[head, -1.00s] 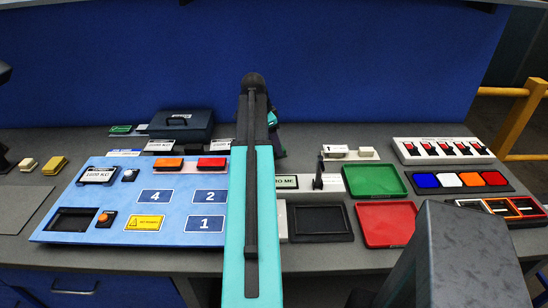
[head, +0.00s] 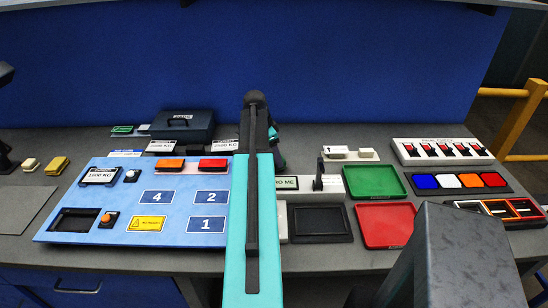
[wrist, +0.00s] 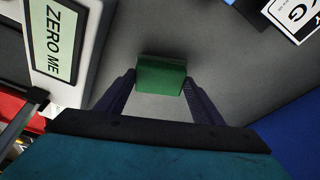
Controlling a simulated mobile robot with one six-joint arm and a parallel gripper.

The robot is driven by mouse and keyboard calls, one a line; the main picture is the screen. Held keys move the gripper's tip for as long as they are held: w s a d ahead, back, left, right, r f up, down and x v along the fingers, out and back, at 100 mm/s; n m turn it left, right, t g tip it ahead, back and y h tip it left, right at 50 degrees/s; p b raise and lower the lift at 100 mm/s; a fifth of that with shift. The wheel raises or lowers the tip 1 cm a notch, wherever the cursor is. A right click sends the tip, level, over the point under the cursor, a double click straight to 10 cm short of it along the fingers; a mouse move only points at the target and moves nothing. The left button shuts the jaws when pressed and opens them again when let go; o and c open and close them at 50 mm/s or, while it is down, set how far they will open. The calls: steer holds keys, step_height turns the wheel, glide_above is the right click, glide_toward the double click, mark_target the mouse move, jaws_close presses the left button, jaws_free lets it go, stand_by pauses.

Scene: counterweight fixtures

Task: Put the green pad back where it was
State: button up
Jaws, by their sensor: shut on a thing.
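The green pad (wrist: 160,78) is a small block held between the two dark fingers of my gripper (wrist: 159,86) in the wrist view. My gripper is shut on it, over bare grey worktop, and I cannot tell whether the pad touches the worktop. In the head view my teal arm hides the pad and most of the gripper.
A white device with a "ZERO ME" display (wrist: 54,35) stands left of the gripper in the wrist view. The head view shows a blue numbered panel (head: 175,180), a dark case (head: 182,125), a green tray (head: 375,182) and a red tray (head: 387,225).

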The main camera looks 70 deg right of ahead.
steer(key=shift+f, duration=0.8)
steer(key=shift+f, duration=0.2)
steer(key=o, duration=0.9)
steer(key=shift+o, duration=0.2)
steer(key=shift+r, duration=0.15)
steer(key=b+v, duration=0.2)
steer(key=v, duration=1)
steer(key=shift+s, duration=0.15)
